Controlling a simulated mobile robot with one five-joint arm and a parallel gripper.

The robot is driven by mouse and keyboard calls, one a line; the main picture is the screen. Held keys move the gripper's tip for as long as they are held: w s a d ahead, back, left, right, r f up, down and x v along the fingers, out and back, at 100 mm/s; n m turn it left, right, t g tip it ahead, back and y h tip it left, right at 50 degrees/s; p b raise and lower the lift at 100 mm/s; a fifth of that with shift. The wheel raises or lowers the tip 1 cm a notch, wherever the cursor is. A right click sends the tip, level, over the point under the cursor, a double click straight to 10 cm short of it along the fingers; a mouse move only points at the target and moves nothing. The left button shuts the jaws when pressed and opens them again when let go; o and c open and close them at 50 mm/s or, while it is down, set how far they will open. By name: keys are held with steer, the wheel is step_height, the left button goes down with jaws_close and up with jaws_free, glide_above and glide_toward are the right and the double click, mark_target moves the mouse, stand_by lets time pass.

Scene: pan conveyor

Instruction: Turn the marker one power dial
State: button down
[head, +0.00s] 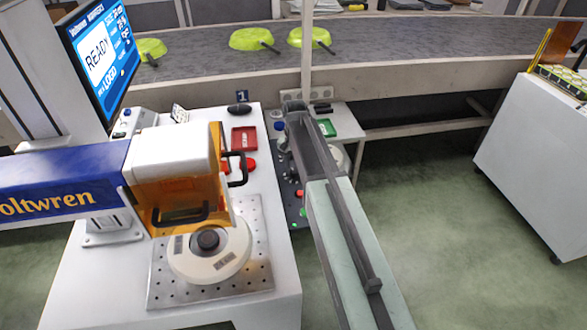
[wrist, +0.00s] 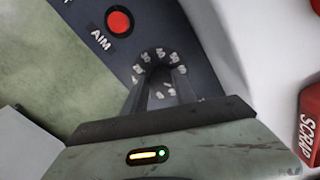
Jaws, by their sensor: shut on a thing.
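The marker one power dial (wrist: 160,56) shows in the wrist view as a ring of white scale marks on a dark panel (wrist: 205,55). My gripper (wrist: 162,74) is over the middle of this ring, its two dark fingers shut on the dial's knob. The fingers hide most of the knob, and I cannot read its setting. In the head view my arm reaches over the panel (head: 296,212) beside the marker, and the dial is hidden there.
A red button (wrist: 118,22) labelled AIM is near the dial, and a red SCRAP tray (wrist: 312,125) is at the right. A round pale piece (head: 188,262) lies on the perforated plate. The screen (head: 100,50) reads READY. Green pans (head: 250,39) lie on the conveyor behind.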

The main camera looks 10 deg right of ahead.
steer(key=shift+n, duration=0.4)
steer(key=n, duration=0.9)
steer(key=shift+n, duration=2.3)
steer(key=c, duration=1)
jaws_free()
steer(key=shift+w, duration=0.1)
